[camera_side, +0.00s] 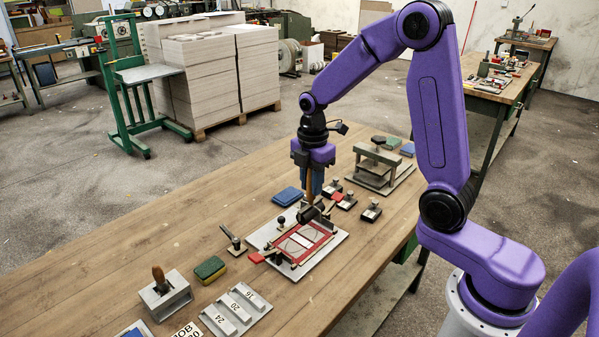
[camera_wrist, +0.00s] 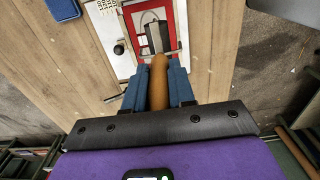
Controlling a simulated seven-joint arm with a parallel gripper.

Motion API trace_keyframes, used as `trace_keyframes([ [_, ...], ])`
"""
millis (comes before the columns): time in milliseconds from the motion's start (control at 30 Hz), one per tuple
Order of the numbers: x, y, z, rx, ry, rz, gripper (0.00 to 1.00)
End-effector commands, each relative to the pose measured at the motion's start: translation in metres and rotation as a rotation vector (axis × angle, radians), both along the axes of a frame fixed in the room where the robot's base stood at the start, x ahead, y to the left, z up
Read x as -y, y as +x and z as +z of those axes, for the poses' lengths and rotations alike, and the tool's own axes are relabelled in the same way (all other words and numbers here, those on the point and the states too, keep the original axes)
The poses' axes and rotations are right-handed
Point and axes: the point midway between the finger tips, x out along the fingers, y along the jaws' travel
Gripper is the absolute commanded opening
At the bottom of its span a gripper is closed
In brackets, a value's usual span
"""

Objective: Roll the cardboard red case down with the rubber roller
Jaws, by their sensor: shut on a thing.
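The red case (camera_side: 314,250) lies flat on a pale plate (camera_side: 337,240), with grey boards and a white strip showing inside its red border. It also shows in the wrist view (camera_wrist: 179,22), partly hidden by the roller. My gripper (camera_side: 311,192) is above the far end of the case. Its blue fingers are shut on the wooden handle (camera_wrist: 158,85) of the rubber roller, which stands roughly upright. The dark roller head (camera_side: 308,213) is at the case's far edge. I cannot tell whether it touches the case.
A black-knobbed post (camera_side: 282,224) stands on the plate beside the case. A green-yellow sponge (camera_side: 210,269) and numbered grey bars (camera_side: 237,308) lie in front. Bare wood is free at left.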

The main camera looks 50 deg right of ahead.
Motion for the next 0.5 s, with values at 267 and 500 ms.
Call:
trace_keyframes([
  [267,0.001,-0.003,-0.017,-0.002,0.0,0.0,0.0],
  [500,0.001,-0.003,-0.041,-0.003,0.0,0.0,0.0],
])
